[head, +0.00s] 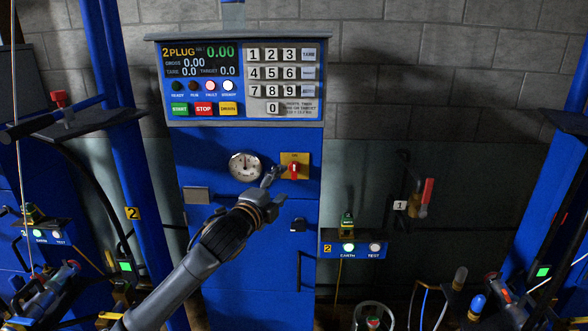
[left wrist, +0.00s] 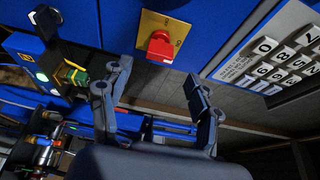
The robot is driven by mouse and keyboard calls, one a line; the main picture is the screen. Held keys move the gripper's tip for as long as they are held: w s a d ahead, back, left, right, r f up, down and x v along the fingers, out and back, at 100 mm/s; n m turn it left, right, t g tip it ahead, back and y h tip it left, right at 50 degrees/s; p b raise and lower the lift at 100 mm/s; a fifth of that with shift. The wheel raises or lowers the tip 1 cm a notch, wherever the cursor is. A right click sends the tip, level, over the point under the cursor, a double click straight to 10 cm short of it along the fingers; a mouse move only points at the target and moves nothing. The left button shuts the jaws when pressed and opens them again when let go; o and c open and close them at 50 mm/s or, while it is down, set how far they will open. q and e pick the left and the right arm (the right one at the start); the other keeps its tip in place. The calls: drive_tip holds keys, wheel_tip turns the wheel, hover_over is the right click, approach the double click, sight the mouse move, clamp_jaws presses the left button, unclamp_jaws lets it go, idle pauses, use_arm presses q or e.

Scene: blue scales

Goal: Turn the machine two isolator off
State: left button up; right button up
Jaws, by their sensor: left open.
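The isolator is a red rotary knob (head: 293,170) on a yellow plate (head: 302,158), on the blue cabinet front below the keypad. In the head view the knob's handle looks roughly upright. In the left wrist view the red knob (left wrist: 160,46) and yellow plate (left wrist: 168,22) show at the top centre, beyond the fingers. My left gripper (head: 271,178) is just left of the knob in the head view. In the left wrist view my left gripper (left wrist: 160,74) is open and empty, with the knob ahead between its fingertips and apart from them. My right gripper is not in view.
A round gauge (head: 245,166) sits left of the isolator. Above is a blue console with a keypad (head: 283,77) and display (head: 202,62). A green-topped earth/test box (head: 347,248) stands at lower right. A red-handled tool (head: 426,196) hangs on the right wall.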

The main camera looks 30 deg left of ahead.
sight(294, 178)
use_arm(q)
drive_tip(key=w, duration=0.3)
drive_tip(key=w+a+p, duration=0.1)
drive_tip(key=w, duration=0.4)
drive_tip(key=shift+w+a+p, duration=0.15)
drive_tip(key=shift+w+p, duration=0.2)
drive_tip(key=c, duration=1.2)
